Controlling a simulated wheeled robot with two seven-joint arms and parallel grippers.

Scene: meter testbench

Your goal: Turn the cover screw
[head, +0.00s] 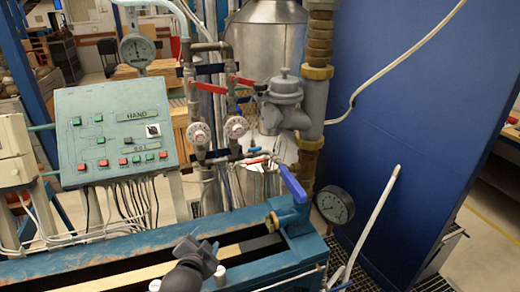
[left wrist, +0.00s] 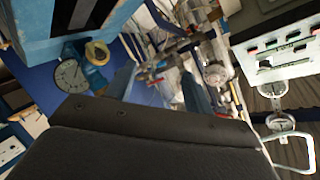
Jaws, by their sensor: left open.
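The grey meter body (head: 285,88) with a domed cover sits on the pipework at the upper middle of the head view, beside a vertical pipe with brass fittings. I cannot pick out a separate cover screw on it. My left gripper (head: 203,244) is low in the head view, over the blue bench, well below and left of the meter and apart from it. In the left wrist view its two fingers stand apart with nothing between them (left wrist: 157,92). My right gripper is not in view.
The blue bench (head: 150,242) has a brass fitting (head: 272,222) and a blue lever (head: 293,184) at its right end. A round gauge (head: 335,205) is beside it. A green control panel (head: 115,130) stands left; a blue wall (head: 410,110) closes the right.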

